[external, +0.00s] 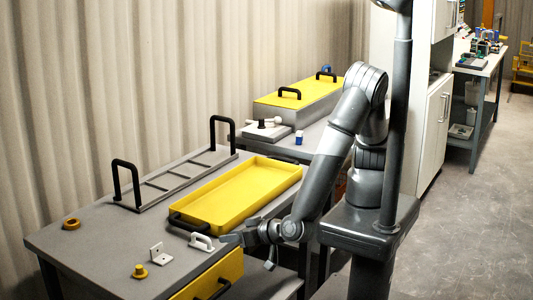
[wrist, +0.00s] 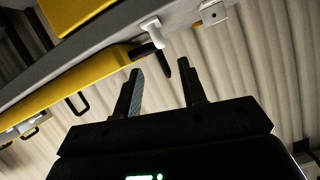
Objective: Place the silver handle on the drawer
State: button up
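The silver handle (external: 203,241), a pale arched piece, is on the grey table near its front edge, beside the yellow tray. It also shows in the wrist view (wrist: 152,30), beyond the fingertips. The yellow drawer (external: 228,268) is below the tabletop at the front, with a black handle on its face; its yellow front also shows in the wrist view (wrist: 70,12). My gripper (external: 229,238) is just right of the silver handle in the external view. In the wrist view its two fingers (wrist: 160,72) are apart with nothing between them. Contact with the handle is not visible.
The yellow tray (external: 245,190) with a black handle is behind the silver handle. A rack (external: 178,180) with tall black handles stands at the back.

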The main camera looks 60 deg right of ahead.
aim_at(206, 239)
jog(key=x, duration=1)
jog(key=shift+w+f, duration=0.1)
jog(key=shift+w, duration=0.05)
jog(key=shift+c, duration=0.6)
grip_shut()
